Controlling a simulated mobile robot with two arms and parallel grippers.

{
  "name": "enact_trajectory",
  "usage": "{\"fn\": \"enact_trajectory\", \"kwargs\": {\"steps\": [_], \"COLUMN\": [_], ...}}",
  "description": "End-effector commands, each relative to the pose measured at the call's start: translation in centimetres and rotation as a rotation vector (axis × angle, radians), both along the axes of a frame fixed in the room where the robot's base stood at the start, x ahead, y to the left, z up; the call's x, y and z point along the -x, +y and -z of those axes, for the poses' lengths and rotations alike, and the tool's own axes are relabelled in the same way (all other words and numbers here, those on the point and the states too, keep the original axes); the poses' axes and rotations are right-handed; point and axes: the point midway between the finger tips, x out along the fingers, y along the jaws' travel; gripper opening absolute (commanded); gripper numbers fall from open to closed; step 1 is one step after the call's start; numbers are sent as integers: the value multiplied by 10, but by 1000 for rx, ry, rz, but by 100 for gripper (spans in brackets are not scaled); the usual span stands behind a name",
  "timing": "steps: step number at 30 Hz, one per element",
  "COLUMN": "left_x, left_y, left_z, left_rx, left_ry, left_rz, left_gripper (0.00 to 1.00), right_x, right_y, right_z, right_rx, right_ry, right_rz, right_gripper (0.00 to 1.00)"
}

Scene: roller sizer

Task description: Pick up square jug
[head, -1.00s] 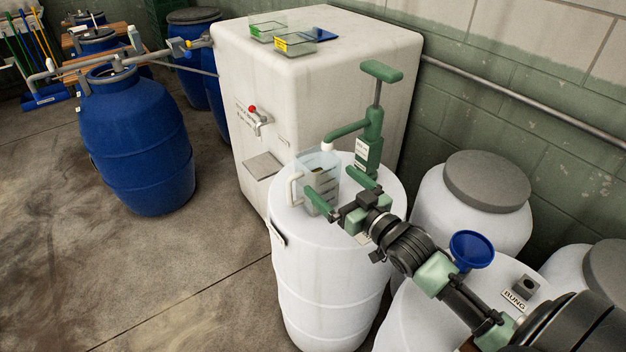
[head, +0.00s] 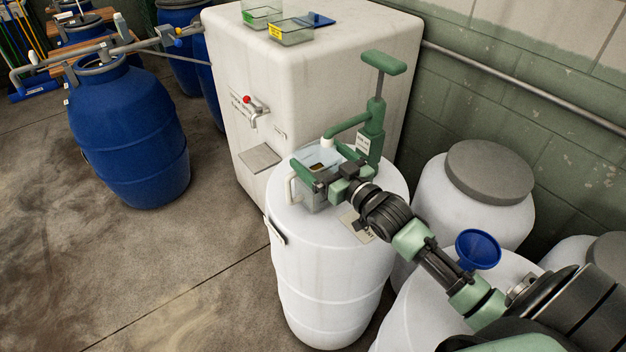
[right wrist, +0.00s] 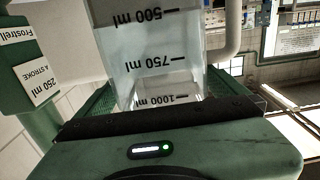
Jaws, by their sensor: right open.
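The square jug (head: 313,199) is clear, with a pale handle (head: 290,187) on its left. It stands upright on the white drum under the spout of a green hand pump (head: 371,130). In the right wrist view the jug (right wrist: 160,60) fills the upper middle, with 500, 750 and 1000 ml marks upside down. My right gripper (head: 323,162) is open, its green fingers on either side of the jug. Whether the fingers touch it, I cannot tell. The gripper partly hides the jug in the head view. My left gripper is not in view.
The white drum (head: 322,260) bears the jug and pump. A white tank (head: 320,70) with a red-knobbed tap (head: 256,108) stands behind. A lidded white drum (head: 440,205) and a blue funnel (head: 478,249) are at right. Open floor (head: 190,260) lies left.

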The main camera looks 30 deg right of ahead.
Motion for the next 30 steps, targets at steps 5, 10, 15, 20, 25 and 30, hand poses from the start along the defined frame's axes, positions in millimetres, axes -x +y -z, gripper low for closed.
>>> {"fn": "enact_trajectory", "kwargs": {"steps": [5,10,15,20,25,30], "left_x": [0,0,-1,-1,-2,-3], "left_y": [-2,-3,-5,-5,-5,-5], "left_z": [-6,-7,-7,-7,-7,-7], "left_rx": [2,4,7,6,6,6], "left_ry": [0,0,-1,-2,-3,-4], "left_rz": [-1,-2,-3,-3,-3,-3], "left_gripper": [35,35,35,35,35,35], "right_x": [-27,-37,-37,-37,-37,-37], "right_y": [4,6,6,6,6,6], "right_z": [-2,-1,0,0,0,-4], "right_rx": [-1,-1,-1,-1,0,-1], "right_ry": [-2,-2,-1,-1,-1,-7], "right_rz": [0,-1,-1,-1,-1,-2], "right_gripper": [100,100,100,64,17,11]}}
